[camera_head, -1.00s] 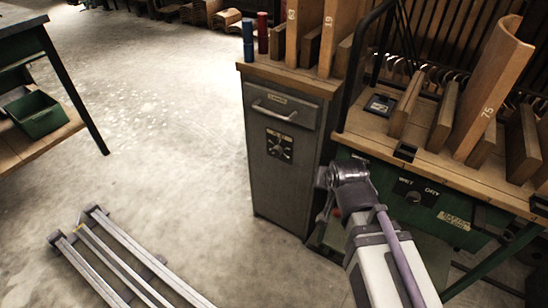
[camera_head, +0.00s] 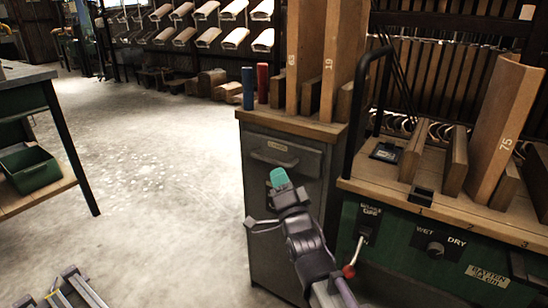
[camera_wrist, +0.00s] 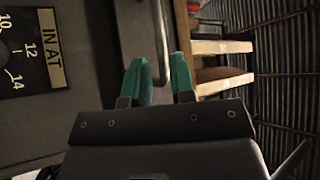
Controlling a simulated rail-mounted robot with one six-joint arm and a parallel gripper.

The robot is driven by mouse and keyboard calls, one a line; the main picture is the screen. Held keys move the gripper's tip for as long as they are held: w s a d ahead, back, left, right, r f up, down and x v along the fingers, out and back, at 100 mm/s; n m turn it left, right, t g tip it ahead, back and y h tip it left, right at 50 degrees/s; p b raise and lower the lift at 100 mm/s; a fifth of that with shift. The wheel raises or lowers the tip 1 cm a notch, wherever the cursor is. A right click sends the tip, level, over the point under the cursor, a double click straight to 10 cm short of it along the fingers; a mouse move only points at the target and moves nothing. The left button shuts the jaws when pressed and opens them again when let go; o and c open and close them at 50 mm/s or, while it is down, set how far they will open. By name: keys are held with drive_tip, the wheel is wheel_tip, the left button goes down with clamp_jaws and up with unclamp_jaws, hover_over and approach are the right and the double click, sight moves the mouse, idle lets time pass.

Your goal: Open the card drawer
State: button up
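The card drawer (camera_head: 290,151) is the top front of the grey cabinet, under its wooden top, and looks closed. Its metal bar handle (camera_wrist: 160,30) shows in the wrist view, running down the picture to the gap between my fingertips. My gripper (camera_head: 279,178), with teal fingertips, is in front of the drawer's lower part and hides part of it. In the wrist view my gripper (camera_wrist: 160,78) has its two fingers apart, one on each side of the handle's line. I cannot tell whether they touch the handle.
A dial plate (camera_wrist: 32,48) is on the cabinet front below the drawer. Blue (camera_head: 248,88) and red (camera_head: 263,83) cylinders stand on the cabinet top. A green bench (camera_head: 400,235) with a red-knobbed lever (camera_head: 349,271) is close on the right.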

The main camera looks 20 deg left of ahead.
sight(274, 162)
drive_tip(key=p+x, duration=0.1)
drive_tip(key=x, duration=0.4)
drive_tip(key=shift+w+a+r+p, duration=0.15)
drive_tip(key=shift+w+a+p, duration=0.05)
drive_tip(key=shift+w+p, duration=0.1)
clamp_jaws()
